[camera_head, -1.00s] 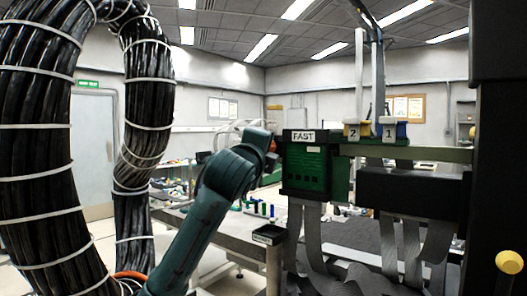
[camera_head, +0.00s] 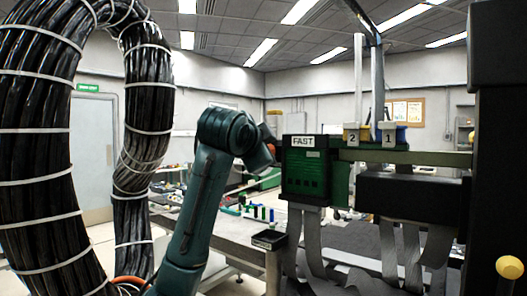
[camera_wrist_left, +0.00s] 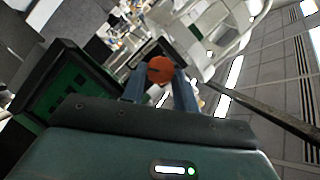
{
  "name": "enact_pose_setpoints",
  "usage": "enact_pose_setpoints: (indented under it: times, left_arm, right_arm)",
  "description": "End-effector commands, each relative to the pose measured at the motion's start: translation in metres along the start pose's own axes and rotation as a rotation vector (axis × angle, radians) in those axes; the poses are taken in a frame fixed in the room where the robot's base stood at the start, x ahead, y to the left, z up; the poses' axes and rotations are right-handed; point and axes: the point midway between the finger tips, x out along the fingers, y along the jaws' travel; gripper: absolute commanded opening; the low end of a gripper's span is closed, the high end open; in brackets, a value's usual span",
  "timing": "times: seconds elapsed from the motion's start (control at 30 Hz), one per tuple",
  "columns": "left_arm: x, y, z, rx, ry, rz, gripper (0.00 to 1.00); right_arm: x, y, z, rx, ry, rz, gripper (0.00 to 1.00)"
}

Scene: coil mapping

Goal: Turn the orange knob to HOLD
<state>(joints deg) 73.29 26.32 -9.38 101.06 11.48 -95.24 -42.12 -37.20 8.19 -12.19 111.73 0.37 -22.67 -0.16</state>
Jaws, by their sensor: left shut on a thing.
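The orange knob (camera_wrist_left: 160,70) shows in the left wrist view as a round orange face with a dark slot, between the two blue-grey fingers of my left gripper (camera_wrist_left: 160,82). The fingers are shut on it. In the head view my left gripper (camera_head: 268,146) is at the left side of a green box (camera_head: 305,173) with a FAST label (camera_head: 303,141) on top. The knob is mostly hidden there by the gripper. I cannot read a HOLD mark in either view. My right gripper is not in view.
Blocks marked 2 (camera_head: 352,137) and 1 (camera_head: 388,136) stand on a rail right of the box. Grey ribbons (camera_head: 313,240) hang below. A thick black cable bundle (camera_head: 40,150) fills the left. A yellow ball-shaped knob (camera_head: 509,266) is at lower right.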

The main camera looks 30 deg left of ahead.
Motion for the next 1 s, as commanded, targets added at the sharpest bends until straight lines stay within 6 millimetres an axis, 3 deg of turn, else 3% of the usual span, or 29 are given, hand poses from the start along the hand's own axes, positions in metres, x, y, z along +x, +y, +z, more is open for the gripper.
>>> enact_pose_setpoints:
  times: [0.4,0.93,0.97,1.0]
  left_arm:
    - [-0.0001,-0.0023,-0.0001,-0.167,0.002,0.069,0.07]
    - [0.0,-0.0026,0.0,-0.188,0.002,0.077,0.07]
    - [0.0,-0.0026,0.0001,-0.188,0.001,0.077,0.31]
    - [0.0,-0.0025,0.0001,-0.188,0.001,0.077,0.34]
  right_arm:
    - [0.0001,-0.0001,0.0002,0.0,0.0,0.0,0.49]
    - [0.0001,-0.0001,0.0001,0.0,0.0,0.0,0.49]
    - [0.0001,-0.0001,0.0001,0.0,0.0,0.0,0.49]
    - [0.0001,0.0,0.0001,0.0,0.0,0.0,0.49]
